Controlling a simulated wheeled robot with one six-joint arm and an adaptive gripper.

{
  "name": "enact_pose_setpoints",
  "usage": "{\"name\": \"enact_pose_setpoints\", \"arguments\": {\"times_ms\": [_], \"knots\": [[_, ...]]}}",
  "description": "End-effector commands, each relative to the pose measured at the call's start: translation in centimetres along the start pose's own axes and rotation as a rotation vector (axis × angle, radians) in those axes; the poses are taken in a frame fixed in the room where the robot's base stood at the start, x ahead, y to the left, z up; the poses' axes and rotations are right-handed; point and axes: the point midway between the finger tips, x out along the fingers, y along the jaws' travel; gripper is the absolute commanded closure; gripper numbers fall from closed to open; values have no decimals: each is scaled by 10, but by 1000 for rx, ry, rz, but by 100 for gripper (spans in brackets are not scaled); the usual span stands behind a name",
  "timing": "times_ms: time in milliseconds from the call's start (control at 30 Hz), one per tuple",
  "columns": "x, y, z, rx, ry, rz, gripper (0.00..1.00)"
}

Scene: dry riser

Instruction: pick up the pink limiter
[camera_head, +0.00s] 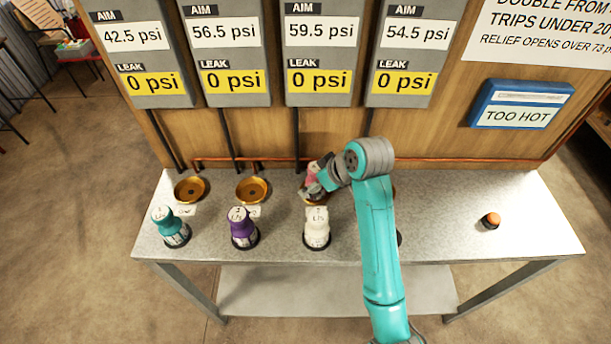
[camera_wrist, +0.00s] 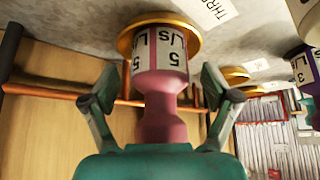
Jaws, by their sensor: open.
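The pink limiter (camera_wrist: 162,88) stands in a brass seat (camera_wrist: 190,30) in the wrist view, with a white label reading "5 L/s". In the head view the limiter (camera_head: 313,168) shows only in part behind my arm, over the third brass seat from the left. My gripper (camera_wrist: 158,88) is open, with one finger on each side of the pink limiter. A gap shows between the limiter and the fingers, so it is not clasped. Whether either finger touches it further in I cannot tell.
Teal (camera_head: 171,228), purple (camera_head: 242,229) and white (camera_head: 317,229) limiters stand along the front of the metal table (camera_head: 450,215). Two brass seats (camera_head: 191,189) at the left are empty. A small orange and black item (camera_head: 490,221) lies at the right. A panel with gauges (camera_head: 320,55) rises behind.

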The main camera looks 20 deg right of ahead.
Motion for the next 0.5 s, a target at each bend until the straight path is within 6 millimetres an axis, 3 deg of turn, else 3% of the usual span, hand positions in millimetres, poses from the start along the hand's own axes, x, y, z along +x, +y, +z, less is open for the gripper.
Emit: {"name": "enact_pose_setpoints", "arguments": {"times_ms": [367,500], "knots": [[4,0,10,0,1,0,13],[4,0,10,0,1,0,46]]}}
